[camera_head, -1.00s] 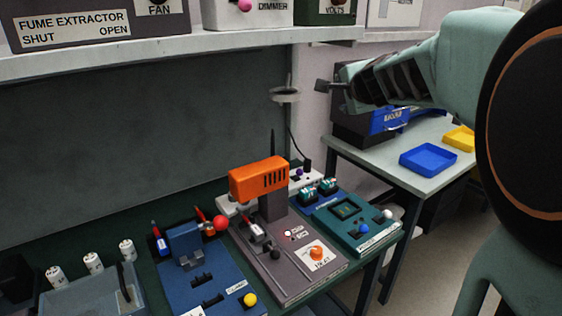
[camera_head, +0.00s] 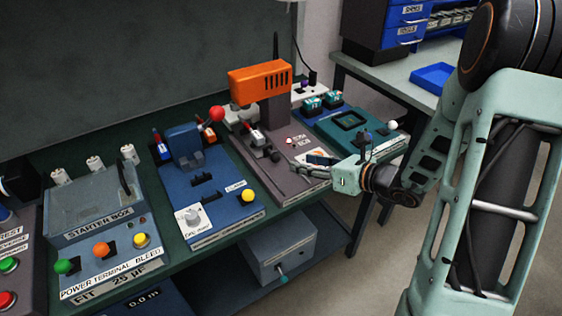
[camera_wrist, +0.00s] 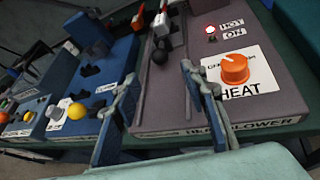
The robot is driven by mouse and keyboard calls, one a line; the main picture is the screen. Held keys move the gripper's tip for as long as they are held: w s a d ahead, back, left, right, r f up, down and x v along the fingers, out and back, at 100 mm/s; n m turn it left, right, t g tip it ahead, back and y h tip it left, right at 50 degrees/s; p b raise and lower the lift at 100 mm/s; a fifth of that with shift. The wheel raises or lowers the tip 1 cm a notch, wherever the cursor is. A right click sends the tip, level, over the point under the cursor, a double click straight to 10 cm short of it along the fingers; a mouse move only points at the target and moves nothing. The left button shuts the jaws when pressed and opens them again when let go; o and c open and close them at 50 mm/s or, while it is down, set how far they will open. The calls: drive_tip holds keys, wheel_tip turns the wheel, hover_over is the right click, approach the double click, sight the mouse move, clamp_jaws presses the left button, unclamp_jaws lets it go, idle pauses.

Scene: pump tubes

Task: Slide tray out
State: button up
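The grey heat blower (camera_head: 272,182) stands on the green bench with its orange head (camera_head: 260,82) over a slide. A small carriage (camera_head: 255,137), seemingly the tray, lies under the head with a white and red piece on it; a dark knob (camera_head: 276,156) stands in front. In the wrist view the knob (camera_wrist: 159,54) shows beyond and between my fingertips, apart from them. My gripper (camera_head: 303,164) is over the front of the heat blower. Its fingers stand wide apart and empty in the wrist view (camera_wrist: 160,75).
An orange HEAT dial (camera_wrist: 235,68) and lit red lamp (camera_wrist: 210,29) are right of the slide. A blue fixture (camera_head: 205,195) with a yellow knob (camera_head: 249,195) is left, a teal unit (camera_head: 350,125) right. A grey box (camera_head: 282,245) sits on the lower shelf.

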sight(279, 158)
drive_tip(key=x, duration=1)
drive_tip(key=shift+w+a+f, duration=0.1)
drive_tip(key=shift+w+a, duration=0.05)
drive_tip(key=shift+a, duration=0.1)
clamp_jaws()
